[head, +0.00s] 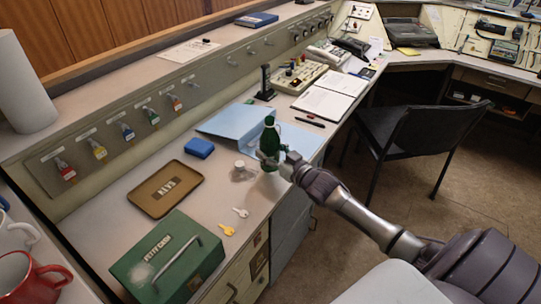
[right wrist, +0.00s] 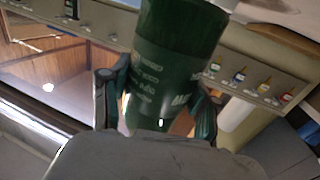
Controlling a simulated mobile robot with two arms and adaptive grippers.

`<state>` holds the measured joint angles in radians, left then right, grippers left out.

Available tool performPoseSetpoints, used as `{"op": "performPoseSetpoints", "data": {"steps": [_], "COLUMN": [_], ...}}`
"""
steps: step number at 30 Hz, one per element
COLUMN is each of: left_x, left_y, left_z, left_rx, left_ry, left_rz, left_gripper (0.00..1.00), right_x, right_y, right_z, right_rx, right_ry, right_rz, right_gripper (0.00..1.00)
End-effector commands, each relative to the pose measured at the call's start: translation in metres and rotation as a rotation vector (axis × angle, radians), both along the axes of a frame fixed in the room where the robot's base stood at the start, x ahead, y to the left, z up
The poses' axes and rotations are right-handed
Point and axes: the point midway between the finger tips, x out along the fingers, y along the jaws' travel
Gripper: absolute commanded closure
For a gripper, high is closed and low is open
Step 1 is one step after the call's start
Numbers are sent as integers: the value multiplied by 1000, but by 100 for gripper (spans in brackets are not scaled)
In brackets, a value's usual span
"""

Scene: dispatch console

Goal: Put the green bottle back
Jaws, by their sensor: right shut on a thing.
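The green bottle (head: 269,140) is dark green and stands upright in the head view, at the front edge of the console desk. My right gripper (head: 274,160) is shut around its lower part. In the right wrist view the bottle (right wrist: 178,60) fills the middle, with pale lettering on its side, between the two fingers of the gripper (right wrist: 155,105). Whether its base touches the desk is hard to tell. My left gripper is not in view.
A blue folder (head: 238,124), a small white item (head: 240,164), a blue box (head: 199,148), a brown tray (head: 160,196), two keys and a green cash box (head: 150,254) lie on the desk nearby. A black chair (head: 425,133) stands right of the desk.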

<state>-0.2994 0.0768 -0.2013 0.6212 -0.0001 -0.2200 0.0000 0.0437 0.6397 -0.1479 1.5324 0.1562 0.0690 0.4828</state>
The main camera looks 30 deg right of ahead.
Motion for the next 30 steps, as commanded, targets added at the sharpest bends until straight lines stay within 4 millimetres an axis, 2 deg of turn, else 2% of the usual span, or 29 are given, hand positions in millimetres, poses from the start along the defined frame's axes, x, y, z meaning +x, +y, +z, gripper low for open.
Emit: {"op": "performPoseSetpoints", "data": {"steps": [1, 5, 21, 22, 26, 30], "left_x": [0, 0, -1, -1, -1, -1], "left_y": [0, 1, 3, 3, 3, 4], "left_z": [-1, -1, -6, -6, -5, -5], "left_rx": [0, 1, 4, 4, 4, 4], "left_ry": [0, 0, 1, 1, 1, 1], "left_rz": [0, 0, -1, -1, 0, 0], "left_gripper": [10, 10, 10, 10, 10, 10], "right_x": [0, 0, 0, 0, 0, 0], "right_y": [0, 0, 0, 0, 0, 0], "right_z": [-8, -19, -27, -28, -27, -27], "right_rx": [2, 1, 0, 0, 0, 0], "right_ry": [0, -2, -3, -2, -2, -1], "right_rz": [-1, -1, 0, 0, 0, 0], "right_gripper": [80, 80, 80, 38, 16, 14]}}
